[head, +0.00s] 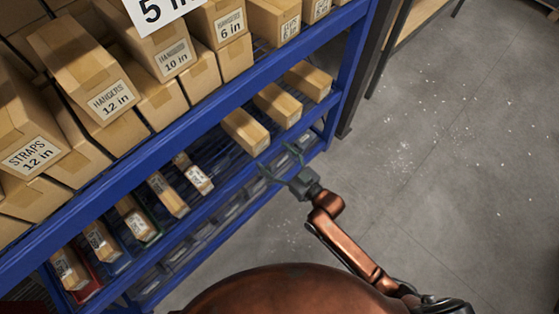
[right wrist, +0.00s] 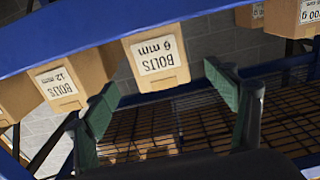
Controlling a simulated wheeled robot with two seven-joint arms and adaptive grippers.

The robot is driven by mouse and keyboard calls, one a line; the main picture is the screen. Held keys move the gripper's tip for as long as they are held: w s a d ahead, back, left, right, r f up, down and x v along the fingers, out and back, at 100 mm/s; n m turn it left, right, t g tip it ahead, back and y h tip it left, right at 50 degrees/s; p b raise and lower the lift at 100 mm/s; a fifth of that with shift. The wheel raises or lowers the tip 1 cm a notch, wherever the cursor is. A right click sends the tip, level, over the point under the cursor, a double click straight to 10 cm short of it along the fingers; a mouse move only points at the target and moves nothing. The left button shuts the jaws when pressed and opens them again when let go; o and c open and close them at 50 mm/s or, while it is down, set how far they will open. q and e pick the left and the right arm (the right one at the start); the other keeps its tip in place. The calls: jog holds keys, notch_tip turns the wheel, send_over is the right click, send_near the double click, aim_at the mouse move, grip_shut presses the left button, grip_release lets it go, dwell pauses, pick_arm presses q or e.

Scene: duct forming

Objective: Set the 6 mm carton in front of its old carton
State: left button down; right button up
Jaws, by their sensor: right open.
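The 6 mm bolts carton (right wrist: 155,58) shows upside down at the upper middle of the right wrist view. In the head view it appears to be the nearest of three cartons (head: 245,131) on the right of the middle level, but its label cannot be read there. My right gripper (head: 280,162) is open and empty at the rack's front, just below that carton. In the right wrist view its green fingers (right wrist: 161,108) are wide apart, with wire shelf between them. I cannot tell which carton is the old one. My left gripper is out of view.
A 12 mm bolts carton (right wrist: 60,82) sits beside the 6 mm one. Blue rack beams (head: 210,95) run close above and below my right gripper. Several labelled cartons (head: 138,220) stand in lanes at the lower left.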

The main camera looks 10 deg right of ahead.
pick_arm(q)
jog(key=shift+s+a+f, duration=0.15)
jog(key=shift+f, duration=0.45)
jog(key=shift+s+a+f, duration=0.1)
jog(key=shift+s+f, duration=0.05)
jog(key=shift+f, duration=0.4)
pick_arm(e)
jog(key=shift+v, duration=1.35)
jog(key=s+d+f+m+g+h, duration=0.25)
jog(key=s+d+f, duration=0.35)
jog(key=s+f, duration=0.5)
jog(key=s+d+f+m+g+h, duration=0.1)
jog(key=s+d+f+g+h, duration=0.45)
jog(key=f, duration=0.85)
jog(key=s+d+f+m+g, duration=0.1)
jog(key=s+d+f+g, duration=0.1)
jog(key=s, duration=0.8)
jog(key=s+d+f+m+g+h, duration=0.1)
jog(key=s+d+f, duration=0.3)
jog(key=s, duration=0.6)
jog(key=s+d+f+m+g+h, duration=0.1)
jog(key=s+d+f+g, duration=0.2)
jog(key=s, duration=0.7)
jog(key=d+g, duration=0.1)
jog(key=d, duration=0.1)
jog(key=shift+s+d+f, duration=0.3)
jog(key=shift+d+f, duration=0.1)
